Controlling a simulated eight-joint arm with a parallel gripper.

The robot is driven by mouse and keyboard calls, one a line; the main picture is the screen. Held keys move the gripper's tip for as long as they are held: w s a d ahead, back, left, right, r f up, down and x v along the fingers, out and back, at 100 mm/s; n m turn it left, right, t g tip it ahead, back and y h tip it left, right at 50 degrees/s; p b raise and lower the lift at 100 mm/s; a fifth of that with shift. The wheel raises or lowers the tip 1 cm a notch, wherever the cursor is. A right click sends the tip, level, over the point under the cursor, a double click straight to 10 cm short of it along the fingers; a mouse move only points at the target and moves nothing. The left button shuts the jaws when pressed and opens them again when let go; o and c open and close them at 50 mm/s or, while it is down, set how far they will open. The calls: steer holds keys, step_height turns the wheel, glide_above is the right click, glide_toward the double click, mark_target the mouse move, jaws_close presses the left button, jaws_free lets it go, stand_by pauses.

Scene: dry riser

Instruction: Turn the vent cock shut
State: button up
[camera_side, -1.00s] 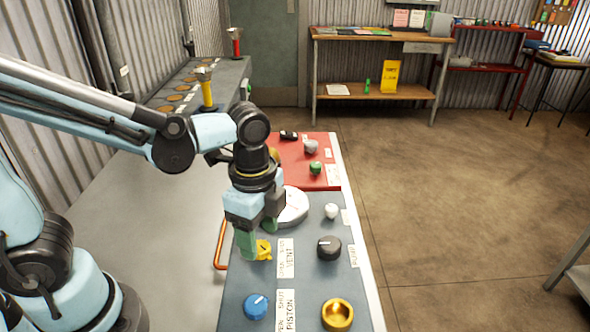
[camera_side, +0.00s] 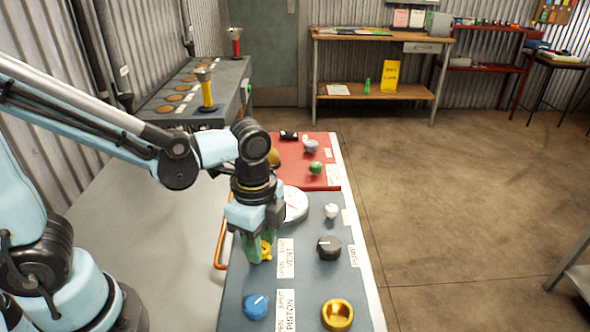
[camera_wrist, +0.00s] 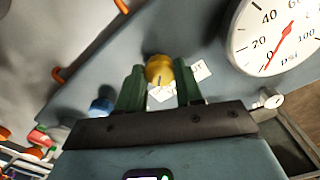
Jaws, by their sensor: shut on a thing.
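The vent cock is a small yellow knob (camera_side: 266,250) on the dark grey panel, beside the VENT label (camera_side: 286,258). It also shows in the wrist view (camera_wrist: 159,69), between the two green fingers. My gripper (camera_side: 258,250) points down over the knob and is shut on it, with one green finger in front hiding part of it. In the wrist view my gripper (camera_wrist: 160,88) has a finger on either side of the knob. The wording on the label is too small to read for the cock's exact position.
A white pressure gauge (camera_side: 296,206) stands just behind my gripper. A blue knob (camera_side: 256,306), a black knob (camera_side: 329,248), a brass cup-shaped fitting (camera_side: 338,315) and a white knob (camera_side: 331,211) are on the panel. A copper pipe (camera_side: 219,245) runs along its left edge.

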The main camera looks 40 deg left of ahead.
steer(key=shift+n, duration=0.3)
steer(key=n, duration=0.3)
steer(key=shift+n, duration=0.3)
steer(key=n, duration=1.3)
steer(key=shift+n, duration=0.3)
stand_by(0.3)
steer(key=o, duration=1)
steer(key=shift+o, duration=0.2)
step_height(320, 180, up, 12)
